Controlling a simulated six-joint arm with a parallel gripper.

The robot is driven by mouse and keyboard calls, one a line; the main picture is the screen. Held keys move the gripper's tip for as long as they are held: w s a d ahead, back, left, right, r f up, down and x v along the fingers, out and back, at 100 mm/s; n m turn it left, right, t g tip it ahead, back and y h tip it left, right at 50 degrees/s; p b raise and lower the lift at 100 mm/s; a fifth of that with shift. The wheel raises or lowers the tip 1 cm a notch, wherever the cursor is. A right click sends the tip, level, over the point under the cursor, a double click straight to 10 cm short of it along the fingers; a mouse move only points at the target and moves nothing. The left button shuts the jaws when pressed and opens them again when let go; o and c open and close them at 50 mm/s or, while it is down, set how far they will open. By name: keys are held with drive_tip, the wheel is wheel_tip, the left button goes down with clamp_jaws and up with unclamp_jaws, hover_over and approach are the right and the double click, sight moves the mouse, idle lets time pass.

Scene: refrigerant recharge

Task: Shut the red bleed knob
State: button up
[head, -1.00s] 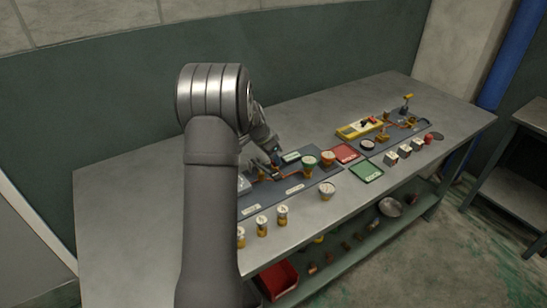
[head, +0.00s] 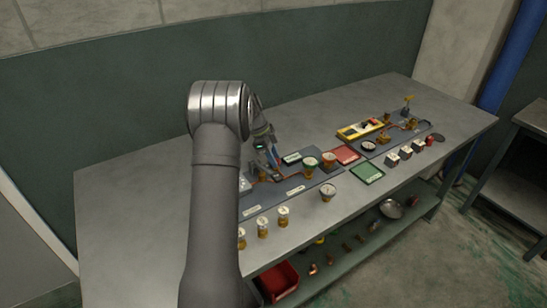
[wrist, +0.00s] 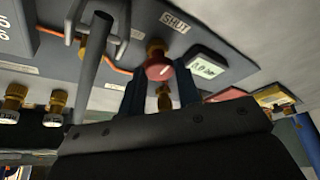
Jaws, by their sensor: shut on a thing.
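The red bleed knob (wrist: 159,67) shows in the wrist view, on a brass stem beside a label reading SHUT (wrist: 175,22). A pale mark is on its face. My gripper (wrist: 160,80) reaches up from the bottom of that view, one dark finger on each side of the knob, and is shut on it. In the head view my gripper (head: 272,160) is down at the grey panel (head: 262,201), behind my arm. The knob cannot be made out there.
A white display unit (wrist: 206,68) sits close right of the knob. A grey rod (wrist: 95,65) stands close on the left. The left tabletop is clear.

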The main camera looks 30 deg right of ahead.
drive_tip(key=shift+m, duration=0.3)
idle(0.4)
drive_tip(key=o, duration=1)
drive_tip(key=shift+c, duration=0.2)
drive_tip(key=v, duration=1.7)
drive_tip(key=shift+w+r, duration=0.15)
drive_tip(key=shift+w, duration=0.1)
drive_tip(key=x, duration=1.7)
drive_tip(key=shift+s+f, duration=0.2)
drive_tip(key=shift+s, duration=0.05)
drive_tip(key=shift+r, duration=0.1)
